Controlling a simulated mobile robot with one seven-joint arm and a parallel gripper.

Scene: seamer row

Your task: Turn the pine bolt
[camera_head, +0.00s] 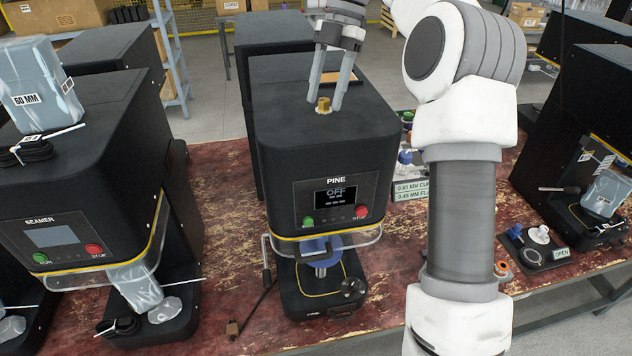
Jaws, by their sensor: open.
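The black seamer labelled PINE (335,180) stands upright in the middle of the table, its screen reading OFF. The pine bolt, a small brass-coloured piece (323,105), stands up from the machine's flat top. My gripper (326,106) comes down from above with its two grey fingers spread, one on each side of the bolt. The fingertips are at about the bolt's height. Whether either finger touches the bolt I cannot tell. My white arm covers part of the table to the right of the machine.
A seamer with a wrapped part labelled 60 MM (42,88) on top stands close on the left. Another black machine (590,110) stands at the right. Small signs (411,189) and coloured parts sit beside the PINE machine. The red worn table (225,205) has a bare strip left of it.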

